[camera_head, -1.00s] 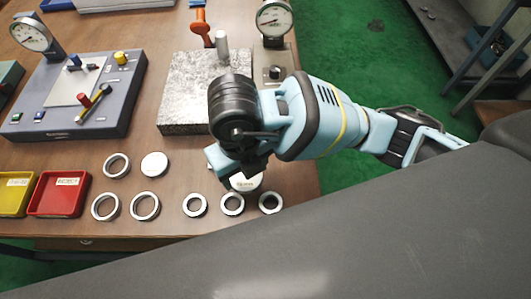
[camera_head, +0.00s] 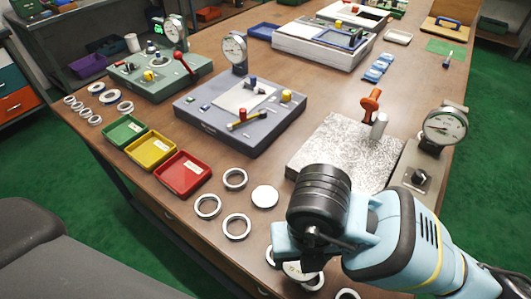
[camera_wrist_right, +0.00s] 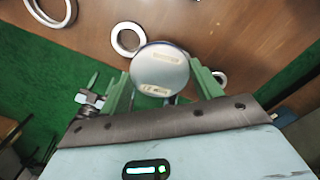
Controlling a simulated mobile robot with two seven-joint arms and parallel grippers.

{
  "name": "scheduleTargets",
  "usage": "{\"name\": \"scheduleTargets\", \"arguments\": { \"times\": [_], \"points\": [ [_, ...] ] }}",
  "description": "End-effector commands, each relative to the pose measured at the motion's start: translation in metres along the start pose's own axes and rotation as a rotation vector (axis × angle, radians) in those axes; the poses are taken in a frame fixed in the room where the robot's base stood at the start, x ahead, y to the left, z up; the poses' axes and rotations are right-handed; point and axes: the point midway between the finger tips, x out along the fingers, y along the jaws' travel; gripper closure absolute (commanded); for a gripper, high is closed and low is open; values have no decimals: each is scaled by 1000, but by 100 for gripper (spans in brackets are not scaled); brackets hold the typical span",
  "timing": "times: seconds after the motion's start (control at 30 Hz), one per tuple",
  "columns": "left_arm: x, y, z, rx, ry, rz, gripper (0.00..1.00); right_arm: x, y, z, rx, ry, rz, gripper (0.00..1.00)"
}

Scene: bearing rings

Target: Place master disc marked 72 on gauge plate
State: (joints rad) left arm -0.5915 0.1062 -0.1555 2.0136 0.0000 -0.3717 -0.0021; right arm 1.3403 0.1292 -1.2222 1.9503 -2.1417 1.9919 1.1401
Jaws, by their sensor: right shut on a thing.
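My right gripper (camera_wrist_right: 160,90) is shut on a round pale disc (camera_wrist_right: 160,68), held between its green fingers in the right wrist view. The disc has two small labels on its face, too blurred to read. In the head view this disc (camera_head: 297,271) shows partly below my right gripper (camera_head: 300,258), over the table's front edge area. Another pale disc (camera_head: 265,196) lies flat on the table to the left. A light plate (camera_head: 245,96) sits on the grey-blue gauge station with a dial (camera_head: 235,48). My left gripper is not in view.
Several steel rings, such as one (camera_head: 236,226), lie near the table's front edge. Red (camera_head: 184,190), yellow and green trays stand further left. A speckled granite block (camera_head: 335,150) and a dial stand (camera_head: 443,128) are behind my right arm.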

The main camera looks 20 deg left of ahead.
Motion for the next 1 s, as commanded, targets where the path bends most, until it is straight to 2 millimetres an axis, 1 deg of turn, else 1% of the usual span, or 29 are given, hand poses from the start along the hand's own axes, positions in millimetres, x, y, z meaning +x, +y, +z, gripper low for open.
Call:
{"name": "scheduleTargets", "arguments": {
  "times": [0.33,1.0],
  "points": [
    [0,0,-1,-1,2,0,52,-7,-23,1,-615,-10,-11,76],
    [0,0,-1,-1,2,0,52,-22,-65,-4,-1808,1,-16,76]
  ]
}}
